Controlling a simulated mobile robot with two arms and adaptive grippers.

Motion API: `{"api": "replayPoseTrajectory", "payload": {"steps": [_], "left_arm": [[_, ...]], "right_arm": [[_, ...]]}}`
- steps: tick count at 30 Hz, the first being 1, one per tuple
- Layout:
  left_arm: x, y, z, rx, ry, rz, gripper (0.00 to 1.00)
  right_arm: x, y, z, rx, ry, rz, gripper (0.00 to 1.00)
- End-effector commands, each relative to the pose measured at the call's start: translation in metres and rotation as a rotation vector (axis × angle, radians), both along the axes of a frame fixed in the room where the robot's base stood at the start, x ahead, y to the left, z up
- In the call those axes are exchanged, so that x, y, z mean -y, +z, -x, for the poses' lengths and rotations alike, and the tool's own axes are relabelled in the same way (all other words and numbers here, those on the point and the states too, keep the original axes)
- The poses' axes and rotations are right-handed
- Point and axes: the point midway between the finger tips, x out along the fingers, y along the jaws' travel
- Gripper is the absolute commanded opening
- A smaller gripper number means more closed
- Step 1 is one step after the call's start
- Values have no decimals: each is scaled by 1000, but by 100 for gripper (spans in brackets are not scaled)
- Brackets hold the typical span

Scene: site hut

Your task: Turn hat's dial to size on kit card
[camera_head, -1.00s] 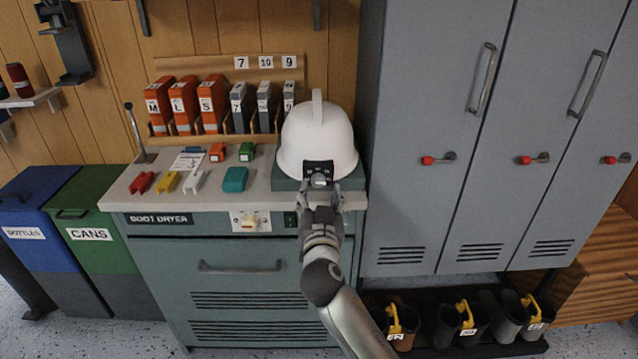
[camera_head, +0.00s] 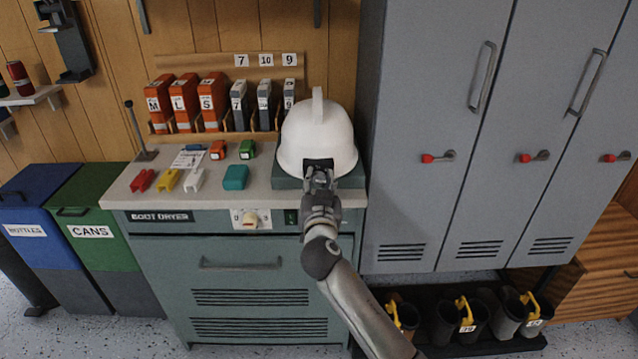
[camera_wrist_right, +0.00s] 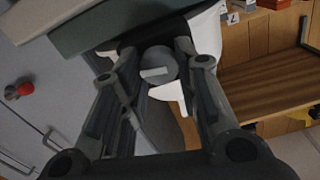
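The white hat (camera_head: 317,135), a hard hat with a ridge on top, sits on a grey-green block at the right end of the bench. Its dial shows in the right wrist view as a round grey knob (camera_wrist_right: 158,66) with a pale bar, on a dark mount. My right gripper (camera_head: 319,176) is at the front of the hat and covers the dial in the head view. In the wrist view its fingers (camera_wrist_right: 160,60) stand apart on both sides of the dial; contact is unclear. The kit card (camera_head: 188,160) seems to be the white sheet on the bench; its writing is unreadable. My left gripper is out of view.
Red, yellow, white and teal pieces lie on the bench (camera_head: 262,181) left of the hat. Orange and grey labelled cases (camera_head: 212,100) stand behind. A boot dryer front (camera_head: 250,285) is below, and grey lockers (camera_head: 420,120) stand close on the right.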

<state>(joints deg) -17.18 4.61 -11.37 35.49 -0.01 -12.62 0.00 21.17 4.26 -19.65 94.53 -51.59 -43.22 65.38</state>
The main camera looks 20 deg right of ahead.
Motion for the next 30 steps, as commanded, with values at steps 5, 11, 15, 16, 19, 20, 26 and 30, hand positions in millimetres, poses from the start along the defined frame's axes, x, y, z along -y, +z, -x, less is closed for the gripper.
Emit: {"api": "replayPoseTrajectory", "payload": {"steps": [5,11,15,16,19,20,26,30], "left_arm": [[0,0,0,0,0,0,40],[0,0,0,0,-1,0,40],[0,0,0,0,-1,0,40],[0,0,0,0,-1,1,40],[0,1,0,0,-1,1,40],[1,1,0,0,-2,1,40],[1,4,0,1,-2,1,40],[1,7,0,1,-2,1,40]], "right_arm": [[0,0,0,0,0,1,5],[0,0,0,-7,0,26,5],[0,0,0,-23,0,81,5],[0,0,0,-28,0,96,5],[0,0,0,-48,-1,162,5],[0,0,0,-54,-1,184,5],[-1,0,0,-105,-1,359,5],[-2,0,0,-141,0,488,5]]}}
